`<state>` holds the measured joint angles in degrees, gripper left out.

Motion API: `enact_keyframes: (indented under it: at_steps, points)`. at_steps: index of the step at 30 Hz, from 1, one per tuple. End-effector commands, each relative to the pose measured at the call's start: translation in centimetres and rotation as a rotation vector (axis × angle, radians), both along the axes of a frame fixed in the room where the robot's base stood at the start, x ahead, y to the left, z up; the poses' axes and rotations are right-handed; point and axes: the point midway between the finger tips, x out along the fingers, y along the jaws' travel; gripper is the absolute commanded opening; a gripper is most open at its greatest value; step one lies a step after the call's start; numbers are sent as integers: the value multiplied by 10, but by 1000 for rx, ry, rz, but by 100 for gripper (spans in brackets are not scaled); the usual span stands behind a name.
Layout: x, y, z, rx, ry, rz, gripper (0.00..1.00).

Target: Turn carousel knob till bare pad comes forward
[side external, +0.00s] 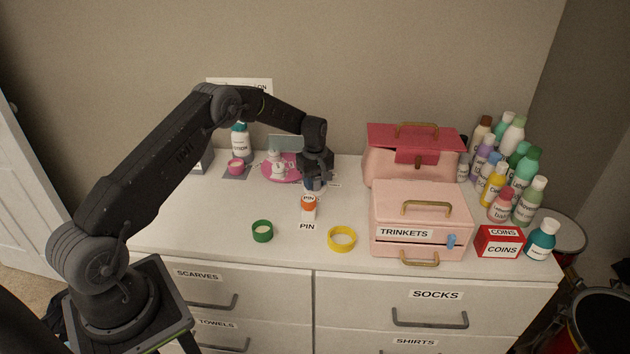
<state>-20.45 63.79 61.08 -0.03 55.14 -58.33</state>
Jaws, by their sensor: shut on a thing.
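The carousel is a pink round plate (270,176) at the back middle of the white dresser top. A white figure-like piece (278,165) stands on it, and a pale green panel (284,143) rises behind. My gripper (313,182) points down at the carousel's right edge, shut on the knob, which the dark fingers and wrist mostly hide. A bit of blue shows at the fingertips. The right part of the carousel is covered by my gripper, so I cannot tell which pads are bare.
An orange bottle (309,207) stands just in front of my gripper. A green ring (262,231) and a yellow ring (341,239) lie nearer the front. A pink cup (236,167) stands left. The trinkets box (420,220), a red coins box (499,241) and several bottles fill the right.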

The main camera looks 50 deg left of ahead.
Motion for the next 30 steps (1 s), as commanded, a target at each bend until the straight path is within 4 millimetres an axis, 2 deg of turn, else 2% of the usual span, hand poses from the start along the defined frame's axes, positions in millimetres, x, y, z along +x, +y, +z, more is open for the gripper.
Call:
enact_keyframes:
  at_steps: [30]
  points:
    - [1,0,0,2,0,-958,15]
